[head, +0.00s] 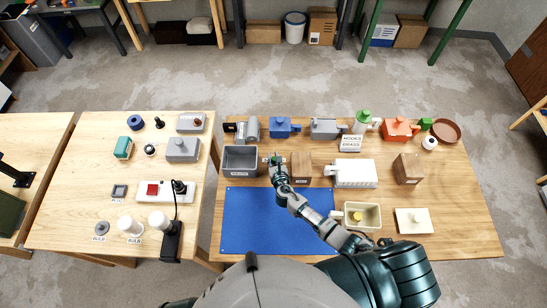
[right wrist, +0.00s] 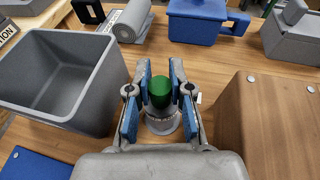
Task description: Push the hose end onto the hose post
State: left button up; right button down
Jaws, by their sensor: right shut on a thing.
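My right gripper (head: 277,161) is over the right table, between a grey bin and a wooden block. In the right wrist view its two blue-padded fingers (right wrist: 161,82) stand on either side of a green round-topped piece (right wrist: 159,90) and are shut on it. Below the green piece is a grey round base (right wrist: 163,122) with lettering too small to read. I cannot tell whether the green piece is the hose end, or whether the grey base is the hose post or part of the same piece. My left gripper is not in view.
The grey bin (head: 240,170) is close on the left, the wooden block (head: 301,165) on the right. A blue box (head: 283,126) and a grey one (head: 323,128) stand behind. A bare blue mat (head: 265,220) lies in front. A white box (head: 354,174) is further right.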

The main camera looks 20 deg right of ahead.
jog(key=shift+f, duration=0.1)
jog(key=c, duration=1)
grip_release()
jog(key=v, duration=1.1)
jog(key=shift+s, duration=0.4)
